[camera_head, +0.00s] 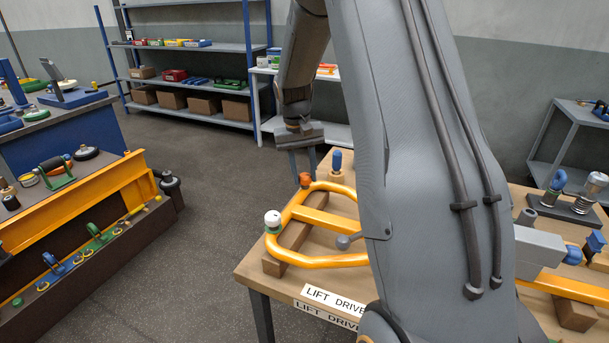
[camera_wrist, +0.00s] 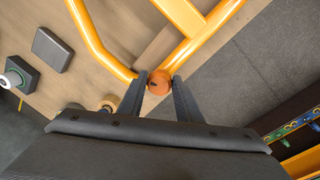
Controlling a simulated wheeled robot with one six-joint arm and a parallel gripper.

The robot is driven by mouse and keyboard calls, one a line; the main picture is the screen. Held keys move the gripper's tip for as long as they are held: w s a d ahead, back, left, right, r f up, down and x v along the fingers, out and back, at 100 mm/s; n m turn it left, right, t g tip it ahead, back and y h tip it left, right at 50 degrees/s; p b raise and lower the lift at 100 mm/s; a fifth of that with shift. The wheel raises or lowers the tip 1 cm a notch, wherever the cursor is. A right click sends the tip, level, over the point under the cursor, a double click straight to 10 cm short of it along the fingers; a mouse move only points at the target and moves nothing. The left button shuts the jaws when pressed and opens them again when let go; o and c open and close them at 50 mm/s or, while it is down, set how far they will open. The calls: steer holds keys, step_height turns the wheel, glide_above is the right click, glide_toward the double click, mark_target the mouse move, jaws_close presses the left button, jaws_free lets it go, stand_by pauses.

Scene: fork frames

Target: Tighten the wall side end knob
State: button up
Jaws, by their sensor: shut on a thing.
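The orange knob (camera_head: 305,180) sits at the far, wall-side corner of the yellow tube frame (camera_head: 295,220) on the wooden table (camera_head: 262,270). My gripper (camera_head: 304,170) comes down on it from above. In the wrist view, the orange knob (camera_wrist: 158,84) is between the fingertips of my gripper (camera_wrist: 159,78), one dark finger on each side. My gripper is shut on it. The white knob (camera_head: 272,218) is at the frame's near corner, apart from my gripper. My arm hides the right part of the frame in the head view.
A blue-topped peg (camera_head: 337,160) stands on the table just right of my gripper. A label reading LIFT DRIVE (camera_head: 335,301) is at the table's front. A yellow beam bench (camera_head: 90,200) stands left, with open floor (camera_head: 205,200) between. Shelves (camera_head: 190,60) stand behind.

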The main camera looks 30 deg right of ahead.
steer(key=m, duration=0.4)
steer(key=shift+w+r+m+b, duration=0.2)
steer(key=shift+m+b, duration=0.1)
stand_by(0.4)
steer(key=o, duration=1)
steer(key=shift+o, duration=0.3)
steer(key=shift+g, duration=0.3)
steer(key=shift+s, duration=0.1)
steer(key=shift+y, duration=0.3)
steer(key=r, duration=0.2)
steer(key=r+b, duration=0.1)
steer(key=r, duration=0.2)
steer(key=r+b, duration=0.1)
steer(key=r, duration=0.1)
steer(key=shift+w+a+r, duration=0.3)
steer(key=shift+w+r, duration=0.05)
